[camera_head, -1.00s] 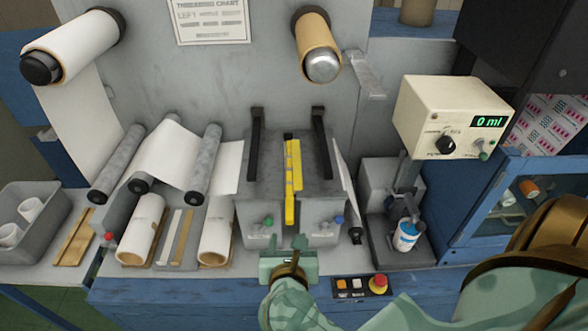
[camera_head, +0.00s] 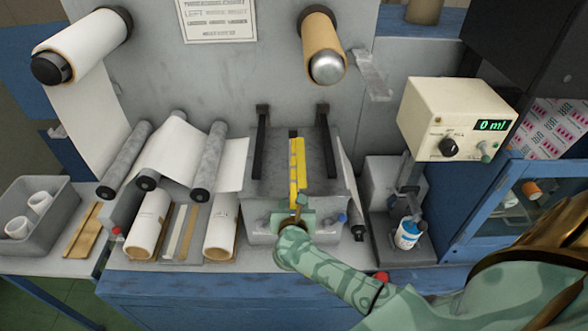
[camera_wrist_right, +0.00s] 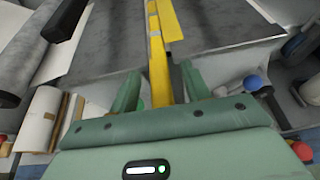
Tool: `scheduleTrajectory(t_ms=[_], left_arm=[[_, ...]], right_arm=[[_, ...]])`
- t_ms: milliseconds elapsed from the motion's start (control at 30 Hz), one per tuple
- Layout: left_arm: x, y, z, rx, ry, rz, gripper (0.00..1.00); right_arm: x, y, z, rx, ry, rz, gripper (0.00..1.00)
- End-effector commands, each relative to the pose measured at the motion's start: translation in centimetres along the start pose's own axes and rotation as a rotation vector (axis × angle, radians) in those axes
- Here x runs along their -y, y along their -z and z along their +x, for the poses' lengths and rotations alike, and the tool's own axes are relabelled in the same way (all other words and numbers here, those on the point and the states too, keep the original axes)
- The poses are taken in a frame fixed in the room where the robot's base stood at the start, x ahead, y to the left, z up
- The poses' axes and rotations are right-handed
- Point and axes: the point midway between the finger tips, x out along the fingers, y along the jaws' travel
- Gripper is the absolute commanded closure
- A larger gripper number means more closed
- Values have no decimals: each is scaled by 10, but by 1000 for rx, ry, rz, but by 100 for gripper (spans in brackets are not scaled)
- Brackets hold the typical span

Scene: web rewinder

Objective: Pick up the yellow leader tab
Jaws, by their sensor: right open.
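The yellow leader tab (camera_head: 297,165) is a long narrow strip lying along the middle of the grey splicing box, its near end hanging toward the front. My right gripper (camera_head: 298,207) is at the near end of the strip and covers part of it in the head view. In the right wrist view the tab (camera_wrist_right: 158,65) runs down between the two green fingers of the right gripper (camera_wrist_right: 158,88). The fingers are open, with a gap visible on each side of the tab. My left gripper is not in view.
The grey box (camera_head: 262,190) has two black arms and coloured knobs (camera_wrist_right: 252,84) near my gripper. White rolls (camera_head: 150,225) lie to the left. A dispenser with a display (camera_head: 458,120) stands to the right, above a small bottle (camera_head: 407,233).

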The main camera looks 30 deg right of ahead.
Motion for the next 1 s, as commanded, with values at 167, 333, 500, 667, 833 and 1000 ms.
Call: scheduleTrajectory(t_ms=[167, 333, 500, 667, 833, 1000], left_arm=[[1, 0, 0, 0, 1, -2, 100], [2, 0, 0, 0, 3, -2, 100], [2, 0, 0, 0, 3, -3, 100], [2, 0, 0, 0, 3, -3, 100], [2, 1, -4, -1, 3, -3, 100], [2, 1, -6, -1, 3, -2, 100]], right_arm=[[0, 0, 1, 0, 0, 1, 53], [0, 0, 1, 0, 0, 0, 92], [0, 0, 0, 0, 0, 0, 100], [0, -1, 0, 0, -1, 0, 100], [0, -24, -10, 1, -1, 5, 100], [-1, -60, -24, 2, -1, 6, 100]])
